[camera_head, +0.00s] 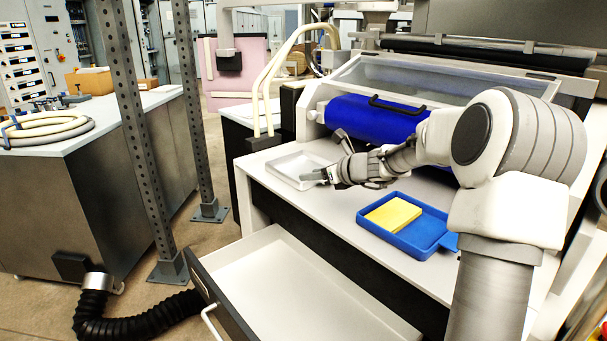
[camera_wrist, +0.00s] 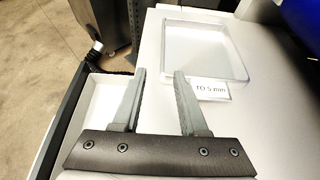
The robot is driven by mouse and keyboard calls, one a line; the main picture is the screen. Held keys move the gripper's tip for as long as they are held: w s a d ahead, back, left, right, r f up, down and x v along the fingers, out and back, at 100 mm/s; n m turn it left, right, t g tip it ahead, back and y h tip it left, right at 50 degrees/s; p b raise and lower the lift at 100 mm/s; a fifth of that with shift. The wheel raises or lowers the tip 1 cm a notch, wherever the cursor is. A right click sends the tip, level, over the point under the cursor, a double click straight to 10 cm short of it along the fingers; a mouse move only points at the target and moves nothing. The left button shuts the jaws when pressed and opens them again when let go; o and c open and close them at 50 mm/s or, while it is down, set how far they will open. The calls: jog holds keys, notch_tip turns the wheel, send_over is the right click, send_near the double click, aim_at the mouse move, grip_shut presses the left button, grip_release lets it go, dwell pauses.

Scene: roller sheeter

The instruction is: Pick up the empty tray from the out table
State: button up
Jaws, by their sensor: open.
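An empty, shallow white tray (camera_head: 298,167) lies on the white table top (camera_head: 270,185) in front of the machine with the blue roller. In the wrist view the tray (camera_wrist: 203,50) is beyond my fingertips, slightly to the right, with a label (camera_wrist: 208,90) reading "TO 5 mm" at its near edge. My gripper (camera_wrist: 158,72) is open, with nothing between its fingers. In the head view my gripper (camera_head: 322,176) is beside the tray's right end and hides a little of it; I cannot tell whether they touch.
A blue tray (camera_head: 429,237) holding a yellow block (camera_head: 394,214) sits on the same table, nearer and to the right. An open drawer (camera_head: 290,290) juts out below the table's front edge. Perforated metal posts (camera_head: 135,120) stand at the left.

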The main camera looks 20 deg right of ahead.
send_near(288, 176)
jog(key=x, duration=0.4)
jog(key=shift+s+a+f, duration=0.1)
jog(key=shift+s+f, duration=0.1)
jog(key=shift+w+r+x, duration=0.1)
jog(key=shift+r+x, duration=0.1)
jog(key=shift+x, duration=1.3)
jog(key=shift+w+r+x, duration=0.15)
jog(key=shift+x, duration=1.35)
grip_shut()
jog(key=shift+d, duration=0.2)
